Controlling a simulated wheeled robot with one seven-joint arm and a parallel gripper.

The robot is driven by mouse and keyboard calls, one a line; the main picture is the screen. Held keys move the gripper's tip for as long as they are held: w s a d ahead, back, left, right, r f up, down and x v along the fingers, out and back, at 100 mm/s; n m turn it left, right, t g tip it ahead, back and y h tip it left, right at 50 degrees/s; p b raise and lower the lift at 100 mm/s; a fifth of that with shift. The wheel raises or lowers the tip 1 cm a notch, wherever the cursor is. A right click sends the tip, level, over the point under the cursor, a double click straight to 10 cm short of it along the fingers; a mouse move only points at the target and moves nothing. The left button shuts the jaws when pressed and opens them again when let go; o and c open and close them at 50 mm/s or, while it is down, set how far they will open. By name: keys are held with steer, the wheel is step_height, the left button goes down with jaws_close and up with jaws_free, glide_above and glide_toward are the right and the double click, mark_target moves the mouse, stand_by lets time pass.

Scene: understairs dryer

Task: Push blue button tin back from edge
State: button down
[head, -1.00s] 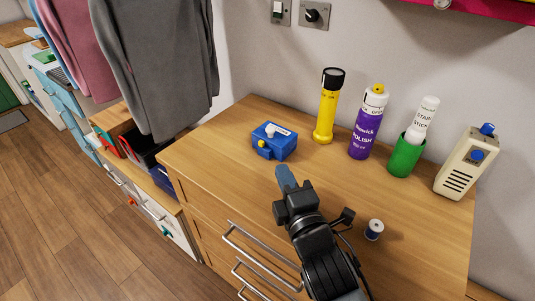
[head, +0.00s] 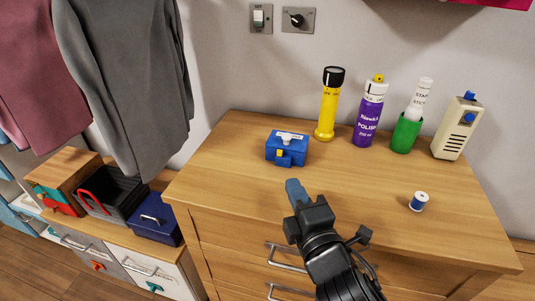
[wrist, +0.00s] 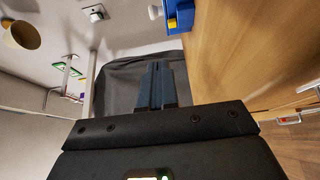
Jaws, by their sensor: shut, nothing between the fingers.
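The blue tin (head: 280,155), with a white knob on its lid and a yellow clasp on its front, sits upright on the left half of the wooden dresser top (head: 240,185). My gripper (head: 293,186) is in front of the tin, nearer the dresser's front edge. Its blue-grey fingers are shut and empty, with a gap between them and the tin. In the wrist view the shut fingers (wrist: 163,84) are at the centre, and part of the blue tin (wrist: 183,16) shows at the top right, apart from them.
Behind and right of the tin stand a yellow torch (head: 327,108), a purple polish can (head: 368,120), a green cup (head: 405,135) with a white stick, and a beige device (head: 455,130). A thread spool (head: 418,201) is right of my arm. Grey clothing (head: 125,80) hangs at left.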

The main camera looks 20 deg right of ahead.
steer(key=p, duration=0.1)
glide_toward(289, 141)
steer(key=w+a, duration=0.2)
steer(key=w, duration=0.1)
steer(key=w+a, duration=0.1)
steer(key=shift+w+a+r, duration=0.15)
steer(key=shift+w+a, duration=0.15)
steer(key=shift+w, duration=0.1)
steer(key=shift+w+d+p, duration=0.3)
steer(key=shift+d+p, duration=0.1)
steer(key=shift+d, duration=0.1)
steer(key=shift+w+d+p, duration=0.3)
steer(key=shift+d+p, duration=0.1)
steer(key=shift+d, duration=0.1)
steer(key=shift+w+d, duration=0.4)
steer(key=shift+d, duration=0.05)
steer(key=shift+w+d+p, duration=0.45)
steer(key=shift+d+p, duration=0.15)
steer(key=shift+p, duration=0.25)
steer(key=shift+w+d, duration=0.2)
steer(key=shift+d, duration=0.05)
